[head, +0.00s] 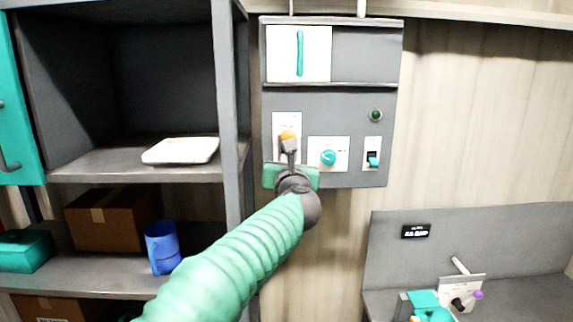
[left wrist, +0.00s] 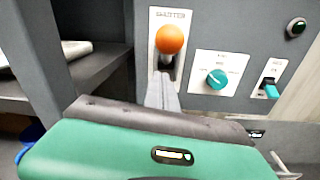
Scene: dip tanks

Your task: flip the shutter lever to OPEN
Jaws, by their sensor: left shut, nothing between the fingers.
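The shutter lever has an orange ball knob (head: 288,136) and sits on a white label plate on the grey wall panel (head: 340,100). In the left wrist view the knob (left wrist: 169,39) stands at the upper part of its plate, under the word SHUTTER. My left gripper (head: 290,150) is shut, its fingertips just below the knob. In the left wrist view the fingers (left wrist: 162,85) reach up to the lever's lower part; whether they touch it I cannot tell. The lever's base is partly hidden by the fingers. My right gripper is not in view.
Right of the lever are a teal rotary knob (head: 328,158), a teal rocker switch (head: 373,158) and a green lamp (head: 376,115). A shelf (head: 130,170) with a white tray (head: 181,150) stands left. A grey bench (head: 500,290) is lower right.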

